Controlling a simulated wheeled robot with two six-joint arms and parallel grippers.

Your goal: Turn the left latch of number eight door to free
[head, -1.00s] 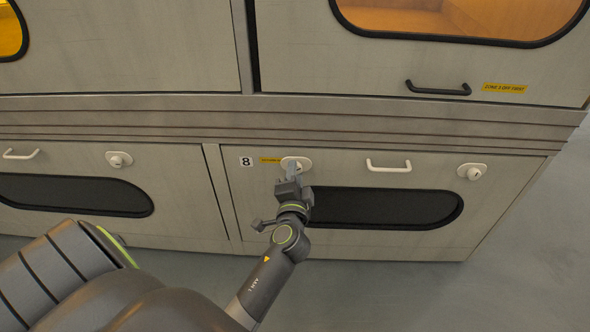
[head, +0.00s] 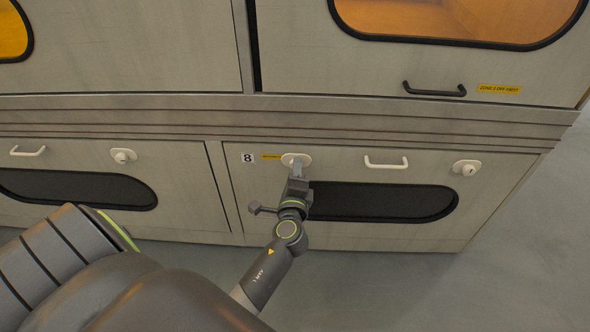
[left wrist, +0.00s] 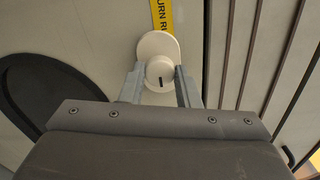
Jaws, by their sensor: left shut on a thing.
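The number eight door (head: 232,205) is the lower right door, marked by an 8 plate (head: 248,158). Its left latch (head: 303,158) is a white knob on a white oval plate, beside a yellow label. My left gripper (head: 297,168) reaches up to this latch from below. In the left wrist view the fingers (left wrist: 160,85) stand on both sides of the round knob (left wrist: 160,72), shut on it. A dark slot mark shows on the knob face. The right latch (head: 467,168) of the door is a white knob at the far right. My right gripper is not in view.
A white handle (head: 386,163) lies between the two latches, above a dark oval window (head: 385,202). Another lower door with a latch (head: 123,155) is at left. A metal ledge (head: 330,120) runs above. Floor is clear at lower right.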

